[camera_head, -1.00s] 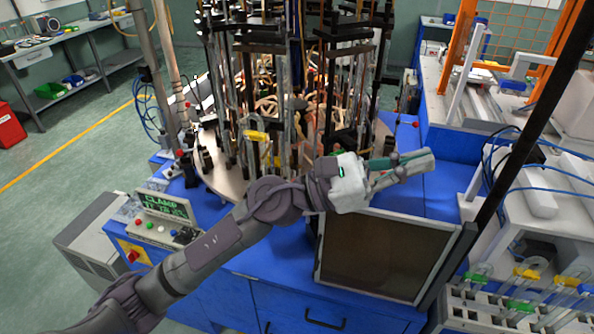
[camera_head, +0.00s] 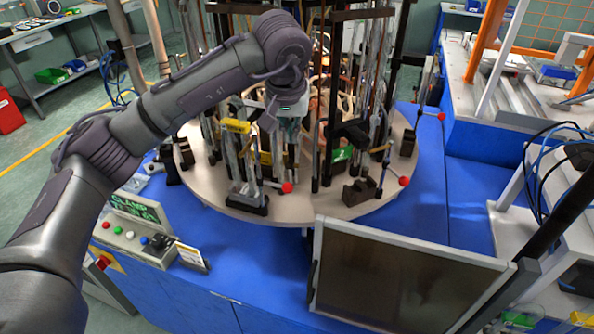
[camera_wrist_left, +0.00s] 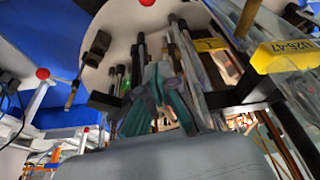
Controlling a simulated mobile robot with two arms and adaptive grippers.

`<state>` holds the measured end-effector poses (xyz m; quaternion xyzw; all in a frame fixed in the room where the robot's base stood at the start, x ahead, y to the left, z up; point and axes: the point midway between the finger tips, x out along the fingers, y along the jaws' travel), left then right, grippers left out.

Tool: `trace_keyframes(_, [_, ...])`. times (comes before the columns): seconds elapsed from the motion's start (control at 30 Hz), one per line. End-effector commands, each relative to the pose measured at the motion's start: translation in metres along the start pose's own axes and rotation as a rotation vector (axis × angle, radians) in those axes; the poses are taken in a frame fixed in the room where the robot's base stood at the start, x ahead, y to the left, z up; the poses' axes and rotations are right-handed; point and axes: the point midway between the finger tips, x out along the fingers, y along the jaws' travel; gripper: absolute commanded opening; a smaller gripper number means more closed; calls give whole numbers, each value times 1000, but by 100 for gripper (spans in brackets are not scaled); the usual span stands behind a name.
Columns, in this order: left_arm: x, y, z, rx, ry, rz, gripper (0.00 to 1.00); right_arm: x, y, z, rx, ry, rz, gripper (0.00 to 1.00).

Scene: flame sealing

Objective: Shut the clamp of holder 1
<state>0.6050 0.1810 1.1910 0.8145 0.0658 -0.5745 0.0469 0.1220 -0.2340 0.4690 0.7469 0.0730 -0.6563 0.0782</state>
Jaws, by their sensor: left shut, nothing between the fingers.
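Several holders with upright rods stand on a round pale turntable (camera_head: 240,205). Red ball knobs, apparently on clamp levers, show at its front (camera_head: 287,187), front right (camera_head: 404,181) and far right (camera_head: 441,117). My right gripper is out of view.
A yellow label (camera_head: 236,126) hangs on a front holder. A dark monitor (camera_head: 390,275) stands in front of the turntable. A control box (camera_head: 140,240) with a "CLAMP" display is at the front left. Tall rods and black bars crowd the turntable; the blue top (camera_head: 425,205) at right is clear.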

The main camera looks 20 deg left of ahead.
Motion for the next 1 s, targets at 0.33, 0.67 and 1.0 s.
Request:
trace_keyframes(0.33, [-1,-1,-1,1,1,-4,0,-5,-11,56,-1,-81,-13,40])
trace_keyframes(0.67, [37,-1,0,-1,-6,-4,0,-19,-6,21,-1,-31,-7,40])
trace_keyframes(1.0, [95,-1,8,5,-3,-2,0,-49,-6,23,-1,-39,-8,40])
